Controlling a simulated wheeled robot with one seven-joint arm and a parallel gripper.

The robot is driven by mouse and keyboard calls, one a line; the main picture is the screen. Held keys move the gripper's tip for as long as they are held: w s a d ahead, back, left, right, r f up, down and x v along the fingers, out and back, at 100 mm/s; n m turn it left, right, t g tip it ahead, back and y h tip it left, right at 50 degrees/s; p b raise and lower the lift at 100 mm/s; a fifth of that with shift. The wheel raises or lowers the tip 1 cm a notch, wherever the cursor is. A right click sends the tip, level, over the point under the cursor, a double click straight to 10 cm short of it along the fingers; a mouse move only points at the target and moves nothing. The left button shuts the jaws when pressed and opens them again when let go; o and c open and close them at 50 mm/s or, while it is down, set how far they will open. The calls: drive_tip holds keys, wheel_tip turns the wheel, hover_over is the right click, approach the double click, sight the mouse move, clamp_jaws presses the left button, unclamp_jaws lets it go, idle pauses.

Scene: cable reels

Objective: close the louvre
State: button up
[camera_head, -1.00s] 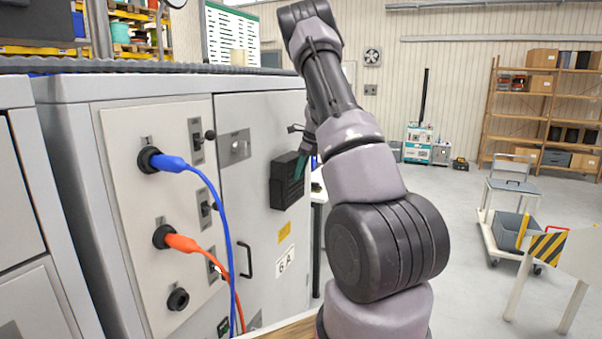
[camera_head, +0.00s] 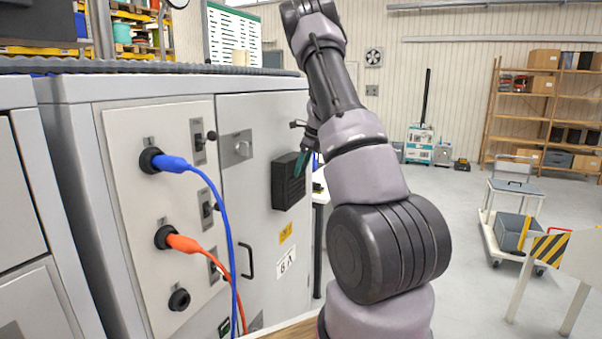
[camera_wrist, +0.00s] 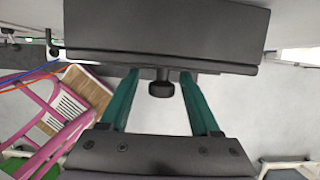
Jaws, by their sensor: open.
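The louvre (camera_head: 291,181) is a black boxy unit on the grey cabinet door. In the wrist view it appears as a dark panel (camera_wrist: 165,30) across the top, with a small black tab (camera_wrist: 160,88) sticking out below its edge. My gripper (camera_wrist: 160,78) is open, with one green finger on each side of the tab and a gap visible on both sides. In the head view the green fingers (camera_head: 301,163) are at the louvre's right side, partly hidden by my arm. The slats' exact angle is not clear.
Blue (camera_head: 174,164) and orange (camera_head: 183,243) cable plugs sit in the cabinet's left panel, with cables hanging down. A door handle (camera_head: 249,262) is below the louvre. A trolley (camera_head: 513,220) and a striped barrier (camera_head: 550,249) stand on the right. The floor between is clear.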

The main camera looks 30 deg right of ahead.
drive_tip(key=v, duration=0.9)
drive_tip(key=shift+d, duration=0.2)
drive_tip(key=s+a+r+n+t, duration=0.2)
drive_tip(key=s+a+r+n, duration=1.1)
drive_tip(key=s+a+r, duration=0.4)
drive_tip(key=s+a+f+n+t, duration=0.1)
drive_tip(key=s+a+n, duration=0.2)
drive_tip(key=s, duration=0.6)
drive_tip(key=s+a+f+n+t, duration=0.1)
drive_tip(key=s+a+n, duration=0.3)
drive_tip(key=s+n, duration=0.4)
drive_tip(key=shift+s+a+f, duration=0.2)
drive_tip(key=shift+s+f, duration=0.35)
drive_tip(key=shift+f, duration=0.1)
